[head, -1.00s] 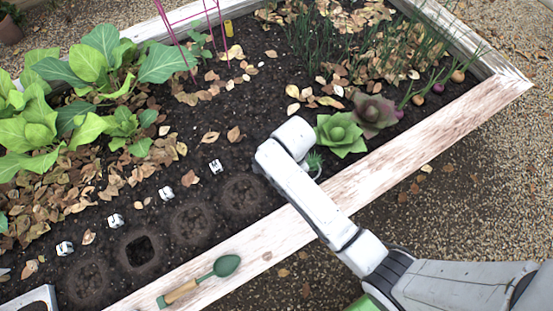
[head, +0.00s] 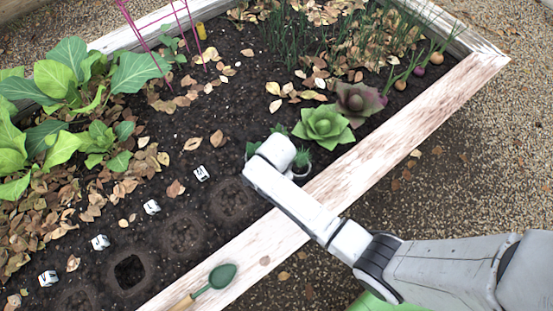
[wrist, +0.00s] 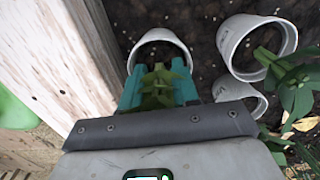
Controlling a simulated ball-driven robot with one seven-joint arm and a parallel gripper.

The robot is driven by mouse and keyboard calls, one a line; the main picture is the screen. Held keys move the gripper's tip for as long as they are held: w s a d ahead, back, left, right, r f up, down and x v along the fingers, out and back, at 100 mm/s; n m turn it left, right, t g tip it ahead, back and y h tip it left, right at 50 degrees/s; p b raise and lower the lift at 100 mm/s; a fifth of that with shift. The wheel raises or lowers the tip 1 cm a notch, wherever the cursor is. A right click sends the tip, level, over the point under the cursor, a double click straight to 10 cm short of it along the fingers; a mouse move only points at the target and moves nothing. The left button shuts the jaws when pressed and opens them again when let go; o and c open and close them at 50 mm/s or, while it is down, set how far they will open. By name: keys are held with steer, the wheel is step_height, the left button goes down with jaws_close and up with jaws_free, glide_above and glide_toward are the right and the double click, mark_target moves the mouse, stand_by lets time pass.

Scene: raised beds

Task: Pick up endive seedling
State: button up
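A small seedling with pointed green leaves (wrist: 158,88) stands between the teal fingers of my gripper (wrist: 160,92) in the wrist view. The fingers are apart, one on each side of it, and a white pot (wrist: 178,37) shows just beyond them. I cannot tell whether the fingers touch the plant or pot. No readable label identifies the endive.
The bed's wooden border (head: 375,160) runs close beside the pots; it also shows in the wrist view (wrist: 55,60). A green rosette (head: 323,126) and a purple one (head: 360,103) grow beyond.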

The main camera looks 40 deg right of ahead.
jaws_close()
steer(key=shift+r, duration=0.1)
